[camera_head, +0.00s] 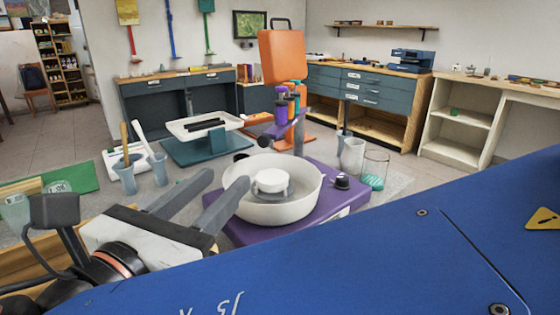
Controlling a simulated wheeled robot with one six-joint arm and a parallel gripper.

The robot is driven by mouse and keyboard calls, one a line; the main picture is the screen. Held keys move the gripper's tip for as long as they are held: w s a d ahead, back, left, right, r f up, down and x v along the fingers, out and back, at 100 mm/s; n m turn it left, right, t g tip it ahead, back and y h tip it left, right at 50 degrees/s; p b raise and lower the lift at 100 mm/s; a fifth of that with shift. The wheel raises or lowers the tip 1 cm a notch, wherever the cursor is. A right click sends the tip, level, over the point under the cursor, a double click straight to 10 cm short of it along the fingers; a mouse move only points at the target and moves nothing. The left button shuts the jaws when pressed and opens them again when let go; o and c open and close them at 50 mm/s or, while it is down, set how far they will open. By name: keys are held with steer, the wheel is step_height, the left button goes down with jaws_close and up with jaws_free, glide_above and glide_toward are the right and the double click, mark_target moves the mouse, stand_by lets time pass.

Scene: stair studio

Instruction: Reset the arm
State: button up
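My gripper (223,181) is in the lower left of the head view, with its two grey fingers apart and nothing visible between them. It points up and to the right, towards a wide white basin (243,207) on a purple machine (325,208). In the picture the right finger's tip overlaps the basin's left rim; I cannot tell whether they touch. A small white round piece (271,181) sits in the middle of the basin.
Tool cups (126,176) stand at left, beside a green mat (72,181). Behind are a white tray (181,131) and an orange machine (283,57).

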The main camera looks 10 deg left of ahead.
steer(key=w+d+f+m+g+h, duration=0.1)
steer(key=w+d+f+m+g, duration=0.3)
steer(key=d, duration=0.4)
steer(key=w+d+f+m+g+h, duration=0.1)
steer(key=w+d+f+m+g, duration=0.15)
steer(key=w+d, duration=0.45)
steer(key=w+d+f+m+g+h, duration=0.25)
steer(key=w+d+f, duration=0.2)
steer(key=d, duration=0.45)
steer(key=s+d+f+m+g+y, duration=0.2)
steer(key=s+d+f+m+y, duration=0.2)
steer(key=d+f+m, duration=0.3)
steer(key=s+d+f+m+g+y, duration=0.2)
steer(key=s+d+f+m, duration=0.4)
steer(key=d+m, duration=0.7)
step_height(320, 180, down, 2)
steer(key=m+y, duration=0.1)
steer(key=m, duration=0.4)
steer(key=shift+d+y, duration=0.3)
steer(key=shift+y, duration=0.05)
